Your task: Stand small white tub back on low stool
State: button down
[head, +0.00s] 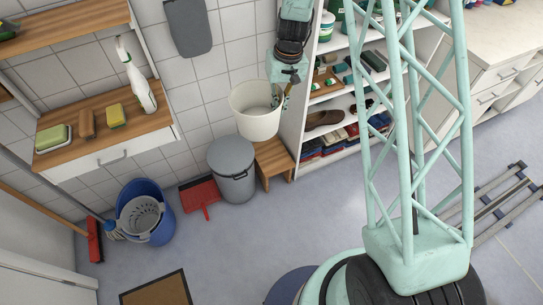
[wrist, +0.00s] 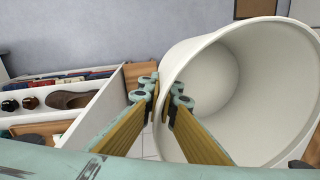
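The small white tub (head: 254,119) is at the back wall, roughly upright with its mouth up, over the rear left of the low wooden stool (head: 280,160). I cannot tell whether its base touches the stool. My gripper (head: 281,91) is at the tub's right rim. In the wrist view, the tub (wrist: 245,95) fills the right side. The fingers of my gripper (wrist: 165,98) straddle its wall, one inside and one outside, close against it. A bit of stool top (wrist: 136,73) shows left of the fingers; the tub's underside is hidden.
A grey lidded bin (head: 232,168) stands close left of the stool. A shelf unit (head: 325,148) with shoes and cloths stands close right. A red dustpan (head: 200,194), blue bucket (head: 157,225) and doormat (head: 157,290) lie further left and forward. Floor in front is clear.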

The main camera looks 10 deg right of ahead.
jog(key=w+d+f+m+b, duration=0.1)
jog(key=w+f+m, duration=0.3)
jog(key=f, duration=0.7)
jog(key=w+d+f+m+b, duration=0.25)
jog(key=w+f, duration=0.35)
jog(key=f, duration=0.4)
jog(key=m+t+b, duration=0.1)
jog(key=m, duration=0.5)
send_over(280, 163)
notch_tip(280, 163, down, 20)
jog(key=shift+d+f+h, duration=0.1)
jog(key=shift+f+h, duration=0.2)
jog(key=shift+f, duration=0.55)
notch_tip(280, 163, down, 6)
jog(key=b, duration=0.2)
jog(key=shift+f, duration=0.15)
jog(key=shift+f+b, duration=0.35)
jog(key=shift+f, duration=1.5)
jog(key=shift+f, duration=0.15)
jog(key=c, duration=2.9)
grip_release()
